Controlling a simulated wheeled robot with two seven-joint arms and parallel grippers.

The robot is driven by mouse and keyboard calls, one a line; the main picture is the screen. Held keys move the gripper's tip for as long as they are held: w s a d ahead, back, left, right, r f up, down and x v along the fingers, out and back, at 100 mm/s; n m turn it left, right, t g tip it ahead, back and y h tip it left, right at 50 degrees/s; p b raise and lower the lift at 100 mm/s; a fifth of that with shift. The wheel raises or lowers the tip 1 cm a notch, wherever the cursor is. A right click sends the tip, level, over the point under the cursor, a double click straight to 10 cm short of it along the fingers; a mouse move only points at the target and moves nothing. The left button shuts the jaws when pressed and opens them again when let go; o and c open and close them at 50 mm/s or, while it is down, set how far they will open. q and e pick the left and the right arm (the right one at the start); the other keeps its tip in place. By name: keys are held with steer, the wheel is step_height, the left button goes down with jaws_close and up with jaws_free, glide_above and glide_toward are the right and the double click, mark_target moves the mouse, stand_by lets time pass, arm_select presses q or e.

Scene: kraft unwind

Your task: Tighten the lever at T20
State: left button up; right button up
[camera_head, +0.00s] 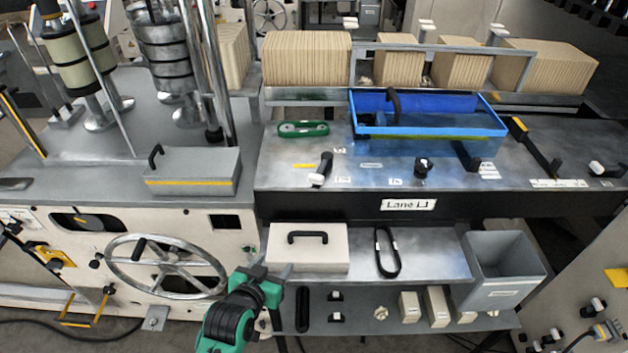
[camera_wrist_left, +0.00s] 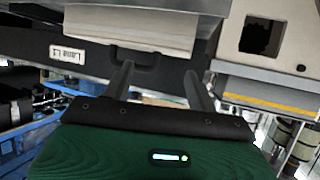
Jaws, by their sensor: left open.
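No T20 label is readable in either view, so I cannot tell which lever it marks. On the grey lane table, a black lever with a white end (camera_head: 322,168) stands at the left and a black knob (camera_head: 423,167) in the middle. A black lever (camera_head: 465,155) is right of that, and another with a white end (camera_head: 602,168) is at the far right. My left gripper (camera_head: 272,270) is low, in front of the shelf's left end, below the table top. In the left wrist view its fingers (camera_wrist_left: 160,88) are apart with nothing between them. My right gripper does not show.
A beige box with black handle (camera_head: 308,260) is just beyond my left gripper. A handwheel (camera_head: 165,265) is to its left. A blue tray (camera_head: 430,128) and green oval part (camera_head: 303,128) are on the table; a grey bin (camera_head: 505,285) is at right.

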mark_target(315, 180)
arm_select(q)
steer(key=w+d+r+t+h, duration=0.2)
steer(key=w+d+r+t, duration=0.4)
steer(key=r, duration=0.5)
steer(key=shift+m+g, duration=0.3)
steer(key=shift+g, duration=0.4)
steer(key=p+x, duration=0.1)
steer(key=x, duration=0.3)
steer(key=p+x, duration=0.1)
steer(key=x, duration=0.3)
steer(key=p+x, duration=0.1)
steer(key=x, duration=0.3)
steer(key=shift+w+a+f+p, duration=0.2)
steer(key=shift+w+f+p, duration=0.05)
steer(key=shift+p, duration=0.15)
steer(key=shift+w+d+f, duration=0.1)
steer(key=shift+w+d, duration=0.15)
steer(key=shift+w, duration=0.45)
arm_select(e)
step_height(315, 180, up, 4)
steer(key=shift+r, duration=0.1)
arm_select(q)
steer(key=c, duration=1.3)
jaws_close()
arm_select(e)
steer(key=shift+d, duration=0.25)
